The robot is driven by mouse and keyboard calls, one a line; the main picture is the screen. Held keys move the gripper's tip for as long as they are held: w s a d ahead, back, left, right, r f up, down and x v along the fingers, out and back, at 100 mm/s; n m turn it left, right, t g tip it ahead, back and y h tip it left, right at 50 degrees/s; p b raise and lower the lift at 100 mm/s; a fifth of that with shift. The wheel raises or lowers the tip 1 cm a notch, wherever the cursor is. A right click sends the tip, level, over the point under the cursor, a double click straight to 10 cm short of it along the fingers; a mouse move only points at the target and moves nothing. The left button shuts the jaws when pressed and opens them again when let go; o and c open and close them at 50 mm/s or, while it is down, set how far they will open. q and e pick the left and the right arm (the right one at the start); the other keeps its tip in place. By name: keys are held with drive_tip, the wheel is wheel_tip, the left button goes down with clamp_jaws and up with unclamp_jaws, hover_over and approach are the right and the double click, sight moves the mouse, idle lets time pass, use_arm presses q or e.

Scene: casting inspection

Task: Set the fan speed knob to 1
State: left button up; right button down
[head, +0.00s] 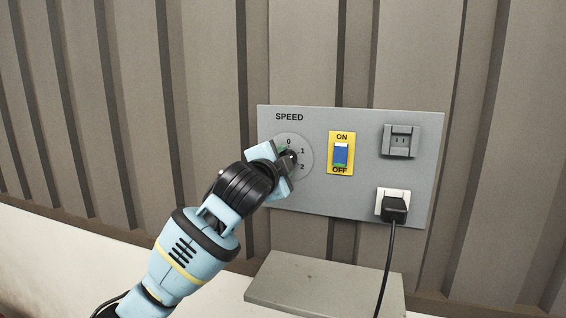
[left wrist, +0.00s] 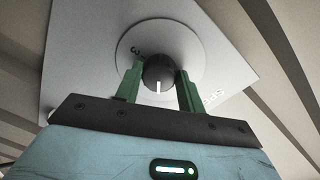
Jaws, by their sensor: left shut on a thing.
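The fan speed knob is a round black knob (left wrist: 158,70) with a white pointer line. It sits on a pale round dial (head: 307,158) under the word SPEED on a grey panel (head: 360,120). My left gripper (head: 287,159) is shut on the knob, with a green finger on each side (left wrist: 159,83). My right gripper is not in view.
Right of the dial is a yellow ON/OFF plate (head: 333,171) with a blue rocker switch (head: 341,154). Further right are a grey outlet (head: 401,141) and a black plug (head: 395,208) with a hanging cord. A grey box (head: 320,284) stands below the panel. Ribbed wall lies behind.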

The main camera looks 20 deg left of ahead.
use_arm(q)
drive_tip(key=shift+m, duration=0.6)
drive_tip(key=o, duration=1)
drive_tip(key=shift+s+a+r, duration=0.1)
drive_tip(key=shift+s, duration=1.85)
drive_tip(key=shift+s+a+r, duration=0.1)
drive_tip(key=shift+s, duration=1.85)
